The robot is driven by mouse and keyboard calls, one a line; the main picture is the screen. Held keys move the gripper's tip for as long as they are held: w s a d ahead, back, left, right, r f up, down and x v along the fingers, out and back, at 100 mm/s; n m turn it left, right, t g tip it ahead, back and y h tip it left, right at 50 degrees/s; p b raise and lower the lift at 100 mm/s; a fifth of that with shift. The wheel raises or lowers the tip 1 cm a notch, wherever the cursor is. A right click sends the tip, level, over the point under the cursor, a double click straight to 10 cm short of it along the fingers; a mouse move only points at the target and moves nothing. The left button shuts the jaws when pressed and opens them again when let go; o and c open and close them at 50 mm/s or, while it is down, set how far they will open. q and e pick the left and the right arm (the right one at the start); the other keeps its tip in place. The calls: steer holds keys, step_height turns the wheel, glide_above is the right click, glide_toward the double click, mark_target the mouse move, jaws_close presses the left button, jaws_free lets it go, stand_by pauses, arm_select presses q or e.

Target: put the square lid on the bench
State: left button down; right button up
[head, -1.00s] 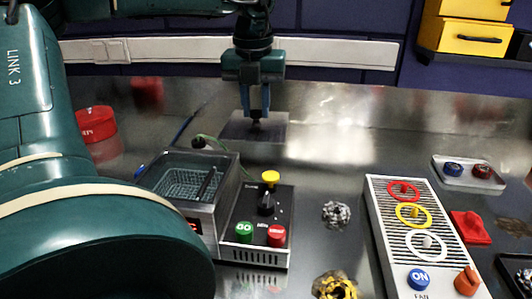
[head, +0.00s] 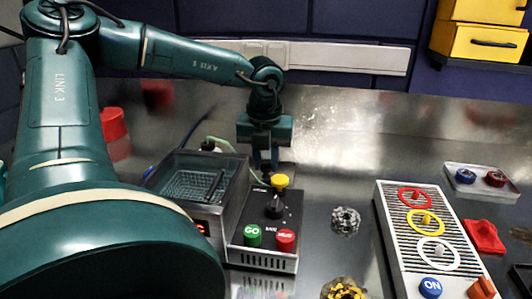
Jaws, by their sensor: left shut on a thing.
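My left gripper (head: 265,162) reaches down behind the black control box (head: 270,225), next to the ultrasonic-type tank with a wire basket (head: 196,187). It is shut on the square lid (head: 287,168), a thin grey metal plate. Only a little of the lid shows beside the fingers, low behind the control box. The box and the gripper hide the rest, so I cannot tell whether it touches the steel bench (head: 345,150). The tank is uncovered. My right gripper is not in view.
A slatted fan panel (head: 428,235) with coloured rings stands at the right. A silver gear cluster (head: 345,220) and a yellow-black one (head: 343,289) lie between. A red can (head: 113,125) is at the back left. The back middle of the bench is clear.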

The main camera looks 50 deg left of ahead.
mark_target(265, 180)
arm_select(q)
steer(key=shift+f, duration=0.1)
steer(key=c, duration=1.6)
jaws_free()
steer(key=shift+c, duration=0.2)
steer(key=o, duration=0.4)
steer(key=shift+o, duration=0.2)
step_height(265, 180, up, 12)
steer(key=s, duration=0.1)
steer(key=shift+d+p, duration=0.3)
steer(key=shift+d, duration=0.15)
